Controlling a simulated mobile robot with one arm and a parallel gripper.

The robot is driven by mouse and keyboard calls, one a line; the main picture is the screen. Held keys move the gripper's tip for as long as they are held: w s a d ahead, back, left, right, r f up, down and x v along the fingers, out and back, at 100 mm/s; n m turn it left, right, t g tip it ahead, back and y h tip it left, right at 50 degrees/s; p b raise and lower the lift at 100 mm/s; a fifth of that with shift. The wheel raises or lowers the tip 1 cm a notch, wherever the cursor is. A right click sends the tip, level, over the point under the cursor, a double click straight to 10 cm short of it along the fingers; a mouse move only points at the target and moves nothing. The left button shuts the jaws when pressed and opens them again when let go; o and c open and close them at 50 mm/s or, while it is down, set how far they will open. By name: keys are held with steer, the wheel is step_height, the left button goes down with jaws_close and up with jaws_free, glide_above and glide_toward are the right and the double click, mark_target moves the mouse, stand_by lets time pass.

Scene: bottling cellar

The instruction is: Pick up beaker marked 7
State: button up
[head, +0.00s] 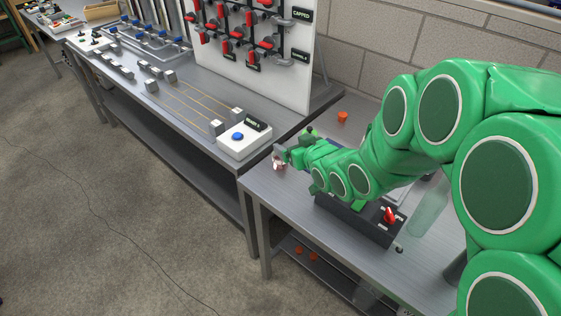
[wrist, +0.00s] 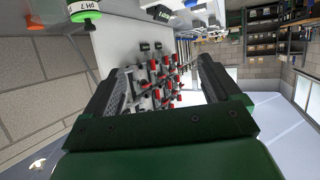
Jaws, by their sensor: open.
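The beaker lies outside the fingers, beyond the left one. In the head view my gripper (head: 282,154) is over the near bench's left end.
An orange item (head: 342,117) stands at the bench's back. A small red and white thing (head: 278,164) is by my gripper. Under my arm is a dark box with a red knob (head: 389,215), beside a clear cylinder (head: 428,207). A white valve panel (head: 262,60) stands behind.

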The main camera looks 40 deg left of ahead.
glide_toward(283, 169)
steer(key=a+r, duration=0.1)
steer(key=w+a+r, duration=0.1)
steer(key=r, duration=0.1)
steer(key=shift+w+a+r, duration=0.1)
steer(key=shift+a+r, duration=0.05)
steer(key=shift+r, duration=0.15)
steer(key=shift+x, duration=1.2)
steer(key=shift+w+a+f, duration=0.15)
steer(key=shift+w+a, duration=0.15)
steer(key=shift+a, duration=0.3)
steer(key=shift+x, duration=2)
steer(key=shift+c, duration=0.3)
steer(key=c, duration=1.1)
steer(key=shift+r, duration=0.25)
steer(key=shift+c, duration=0.2)
